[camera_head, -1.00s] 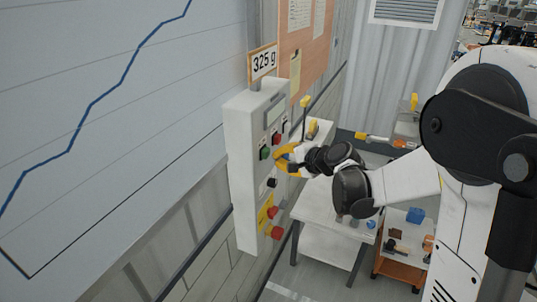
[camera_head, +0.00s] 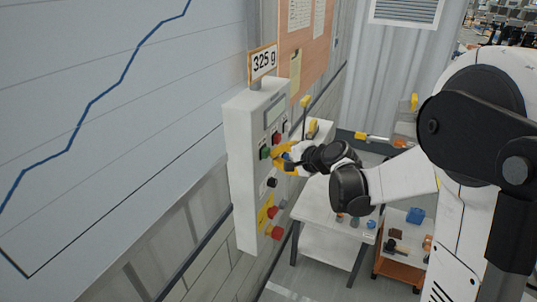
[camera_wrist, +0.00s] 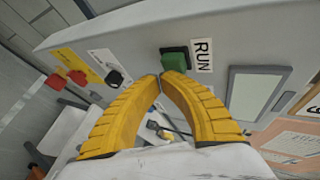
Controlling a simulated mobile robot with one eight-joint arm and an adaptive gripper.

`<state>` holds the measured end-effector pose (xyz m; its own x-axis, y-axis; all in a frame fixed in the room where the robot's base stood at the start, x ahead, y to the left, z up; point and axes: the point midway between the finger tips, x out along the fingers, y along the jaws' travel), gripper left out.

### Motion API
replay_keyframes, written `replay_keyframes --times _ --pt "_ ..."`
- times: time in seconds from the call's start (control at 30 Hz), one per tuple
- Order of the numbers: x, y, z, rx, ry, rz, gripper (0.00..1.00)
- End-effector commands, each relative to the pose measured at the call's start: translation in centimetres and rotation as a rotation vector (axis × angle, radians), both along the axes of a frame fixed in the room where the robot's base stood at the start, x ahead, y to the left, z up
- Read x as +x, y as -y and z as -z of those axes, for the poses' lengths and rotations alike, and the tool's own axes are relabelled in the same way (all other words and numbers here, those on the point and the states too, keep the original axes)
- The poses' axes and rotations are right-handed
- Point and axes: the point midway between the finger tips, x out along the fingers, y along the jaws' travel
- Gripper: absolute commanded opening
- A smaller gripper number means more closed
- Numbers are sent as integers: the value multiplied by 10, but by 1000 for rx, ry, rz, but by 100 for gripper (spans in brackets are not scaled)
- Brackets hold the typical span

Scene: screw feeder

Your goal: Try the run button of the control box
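The white control box (camera_head: 245,190) is mounted on the wall in the head view. Its green run button (camera_head: 265,153) is on the upper part of the front; in the wrist view the green button (camera_wrist: 175,60) sits beside a RUN label (camera_wrist: 202,55). My gripper (camera_head: 275,157) is right in front of this button. In the wrist view the yellow fingers of my gripper (camera_wrist: 161,77) meet at their tips, shut and with nothing between them. The tips are at the button's lower edge; I cannot tell whether they touch it.
Nearby on the box are a red button (camera_head: 276,138), a black knob (camera_head: 271,183), a red knob (camera_head: 272,212) and another red button (camera_head: 277,233). A display (camera_wrist: 253,92) is beside the RUN label. A white table (camera_head: 325,215) stands below my arm.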

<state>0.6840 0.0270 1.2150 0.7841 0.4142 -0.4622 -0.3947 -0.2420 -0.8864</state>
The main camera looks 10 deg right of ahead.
Motion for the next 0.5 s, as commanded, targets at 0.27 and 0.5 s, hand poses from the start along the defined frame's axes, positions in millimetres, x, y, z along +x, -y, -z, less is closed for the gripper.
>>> replay_keyframes --times 0.27,0.5 --pt "0 -1 0 0 0 0 0" --pt "2 -3 0 -1 0 0 0"
